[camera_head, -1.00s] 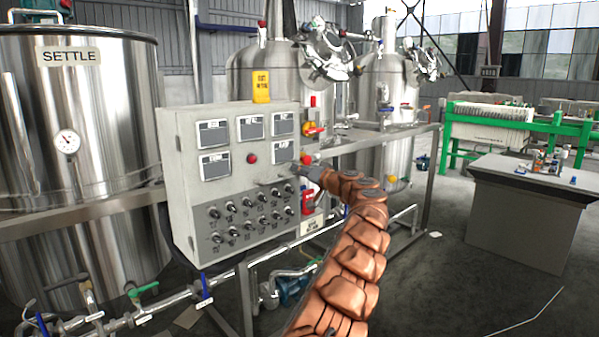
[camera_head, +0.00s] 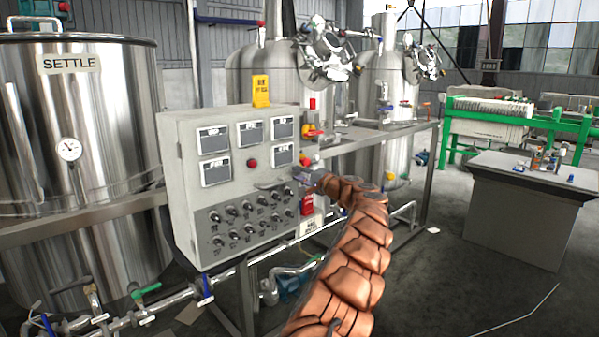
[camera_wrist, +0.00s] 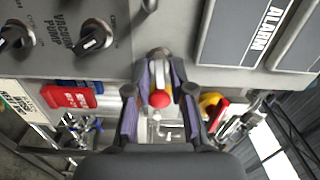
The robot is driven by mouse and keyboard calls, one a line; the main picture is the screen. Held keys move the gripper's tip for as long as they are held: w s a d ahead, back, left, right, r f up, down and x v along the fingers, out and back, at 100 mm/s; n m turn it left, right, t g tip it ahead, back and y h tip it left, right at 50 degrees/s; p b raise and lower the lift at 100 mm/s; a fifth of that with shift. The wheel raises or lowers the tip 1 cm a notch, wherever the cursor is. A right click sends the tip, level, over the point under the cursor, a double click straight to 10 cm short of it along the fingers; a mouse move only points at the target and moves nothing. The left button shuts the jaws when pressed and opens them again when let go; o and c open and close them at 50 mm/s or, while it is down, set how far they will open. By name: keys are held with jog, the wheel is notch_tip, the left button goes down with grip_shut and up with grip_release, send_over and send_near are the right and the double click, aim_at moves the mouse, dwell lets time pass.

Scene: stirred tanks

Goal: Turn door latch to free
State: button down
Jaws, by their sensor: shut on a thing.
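The grey control cabinet (camera_head: 180,160) stands in the middle of the head view, its front door carrying displays and knobs. My gripper (camera_head: 300,176) is at the right edge of that door, at the end of my copper-coloured arm. In the wrist view my gripper (camera_wrist: 163,72) has its two fingertips close on a small grey metal latch (camera_wrist: 158,54) at the cabinet's edge. The latch's sides are partly hidden by the fingers, and its exact angle is hard to tell. The door looks closed.
A red ball-shaped knob (camera_wrist: 160,99) shows between my fingers, seemingly beyond the latch. A rotary knob (camera_wrist: 95,38) is close on the door. A metal frame (camera_head: 425,185) and tanks stand behind the cabinet. Floor at right is open before a grey bench (camera_head: 520,225).

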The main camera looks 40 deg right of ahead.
jog(key=shift+m, duration=0.6)
jog(key=c, duration=1.2)
grip_release()
jog(key=shift+c, duration=0.2)
jog(key=shift+s, duration=0.15)
jog(key=s, duration=1.1)
jog(key=shift+s, duration=0.35)
jog(key=shift+a, duration=0.1)
